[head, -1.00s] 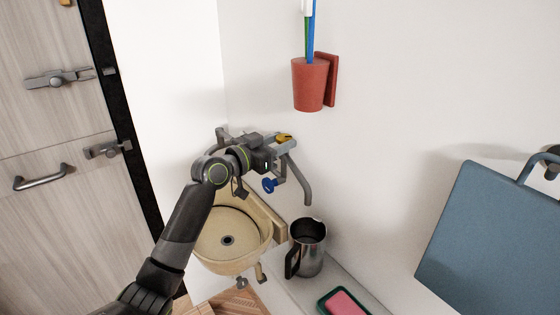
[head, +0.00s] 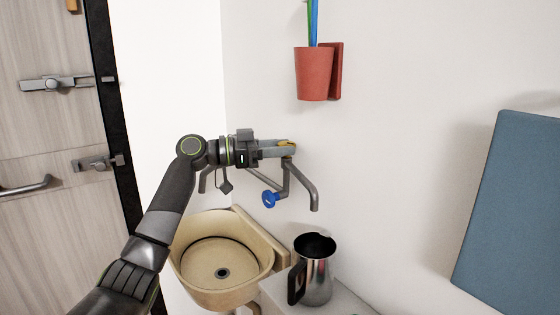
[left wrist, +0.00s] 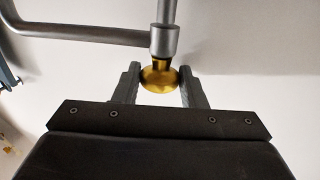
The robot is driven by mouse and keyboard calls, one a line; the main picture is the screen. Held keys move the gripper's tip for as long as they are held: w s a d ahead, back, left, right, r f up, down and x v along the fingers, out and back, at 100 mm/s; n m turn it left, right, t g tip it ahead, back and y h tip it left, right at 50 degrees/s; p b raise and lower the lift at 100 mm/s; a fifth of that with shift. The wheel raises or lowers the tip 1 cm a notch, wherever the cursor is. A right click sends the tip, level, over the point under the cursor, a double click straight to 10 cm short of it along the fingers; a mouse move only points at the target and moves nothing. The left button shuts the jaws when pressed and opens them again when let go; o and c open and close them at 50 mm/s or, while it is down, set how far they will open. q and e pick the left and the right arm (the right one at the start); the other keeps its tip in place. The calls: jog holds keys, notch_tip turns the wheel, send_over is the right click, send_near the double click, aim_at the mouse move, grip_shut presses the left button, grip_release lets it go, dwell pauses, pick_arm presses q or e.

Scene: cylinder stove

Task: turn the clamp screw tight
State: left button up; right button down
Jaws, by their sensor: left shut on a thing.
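A yellow knob (head: 287,143), which I take to be the clamp screw, sits at the wall pipes above the basin. In the left wrist view the knob (left wrist: 159,78) is gold and round, under a grey metal collar on a pipe. My left gripper (head: 285,150) reaches it from the left and is shut on it, one finger on each side. In the head view the fingers partly hide the knob. My right gripper is not in view.
A blue knob (head: 269,199) and a bent grey spout (head: 309,190) hang close below my left gripper. Beneath are a beige basin (head: 185,262) and a steel jug (head: 318,278). A red cup (head: 313,75) is on the wall above. A blue panel (head: 520,210) stands at right.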

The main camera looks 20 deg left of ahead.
pick_arm(q)
jog(key=shift+w+f+m+g+h+b, duration=0.1)
jog(key=shift+m+g+h+b, duration=0.4)
jog(key=shift+g, duration=0.4)
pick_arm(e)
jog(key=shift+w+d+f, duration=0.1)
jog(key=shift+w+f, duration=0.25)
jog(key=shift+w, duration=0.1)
pick_arm(q)
jog(key=shift+g, duration=0.3)
jog(key=shift+m, duration=0.3)
jog(key=o, duration=0.7)
jog(key=shift+a, duration=0.1)
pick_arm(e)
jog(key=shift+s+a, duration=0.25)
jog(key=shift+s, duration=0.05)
